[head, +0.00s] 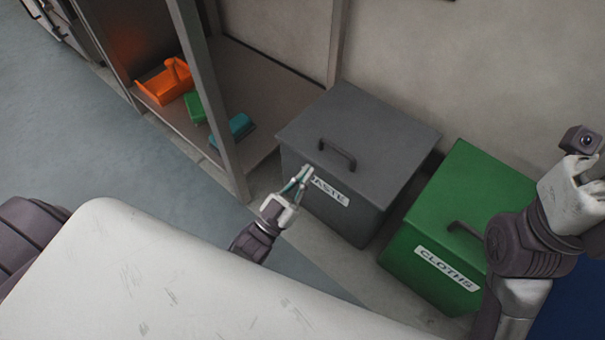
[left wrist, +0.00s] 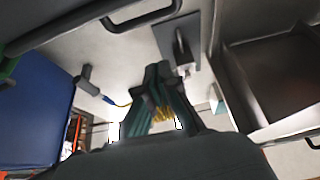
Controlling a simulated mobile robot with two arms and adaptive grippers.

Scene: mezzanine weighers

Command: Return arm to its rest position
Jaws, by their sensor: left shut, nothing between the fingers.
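My left gripper (head: 303,175) is in the middle of the head view, in front of the grey waste bin (head: 355,135) and overlapping its label. Its fingers are together with nothing between them. The left wrist view shows the same gripper (left wrist: 162,125) from behind, its fingers pointing up the picture. My right arm (head: 535,235) comes in at the right edge of the head view. The fingers of my right gripper cannot be made out.
The waste bin's lid is down. A green cloths bin (head: 470,205) stands to its right. At the left, a shelf unit (head: 222,110) holds an orange caddy (head: 165,84), a green block (head: 194,108) and a teal block (head: 236,127). Blue-grey floor (head: 75,130) is clear at left.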

